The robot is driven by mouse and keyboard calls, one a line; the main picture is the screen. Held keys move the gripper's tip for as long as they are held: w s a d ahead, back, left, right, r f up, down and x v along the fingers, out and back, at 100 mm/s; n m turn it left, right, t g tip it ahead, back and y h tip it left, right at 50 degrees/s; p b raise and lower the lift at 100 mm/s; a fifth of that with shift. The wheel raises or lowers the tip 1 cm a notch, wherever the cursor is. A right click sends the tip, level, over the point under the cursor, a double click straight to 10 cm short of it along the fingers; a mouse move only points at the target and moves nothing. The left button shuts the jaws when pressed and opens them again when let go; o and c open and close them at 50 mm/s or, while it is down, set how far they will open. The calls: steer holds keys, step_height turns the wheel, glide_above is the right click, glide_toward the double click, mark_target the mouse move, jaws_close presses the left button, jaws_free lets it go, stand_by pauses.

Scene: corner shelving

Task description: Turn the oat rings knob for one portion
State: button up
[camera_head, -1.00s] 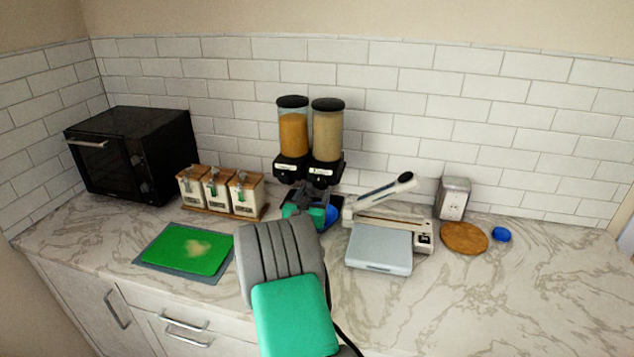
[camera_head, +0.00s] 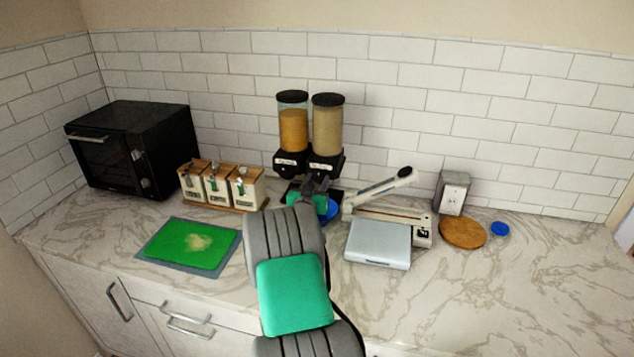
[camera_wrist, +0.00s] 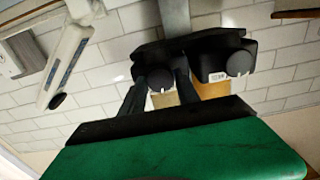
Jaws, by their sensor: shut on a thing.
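A twin dispenser has a left canister (camera_head: 293,125) with orange contents and a right canister (camera_head: 327,128) with beige contents. Both have black lids and small pale labels, too small to read, so I cannot tell which is oat rings. In the wrist view, which is upside down, two round black knobs show. My gripper (camera_wrist: 160,86) is shut on the left of these, the beige canister's knob (camera_wrist: 160,77). The orange canister's knob (camera_wrist: 239,63) is free to its right. In the head view my gripper (camera_head: 318,184) partly hides the dispenser's lower front.
A blue bowl (camera_head: 330,209) sits under the dispenser, partly hidden by my arm. A sealer with a raised lever (camera_head: 385,188) and a grey scale (camera_head: 378,243) stand close on the right. Wooden-lidded jars (camera_head: 247,188) and a black oven (camera_head: 130,150) are left.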

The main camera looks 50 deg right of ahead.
jaws_close()
steer(key=shift+f+b, duration=0.2)
steer(key=shift+b, duration=0.55)
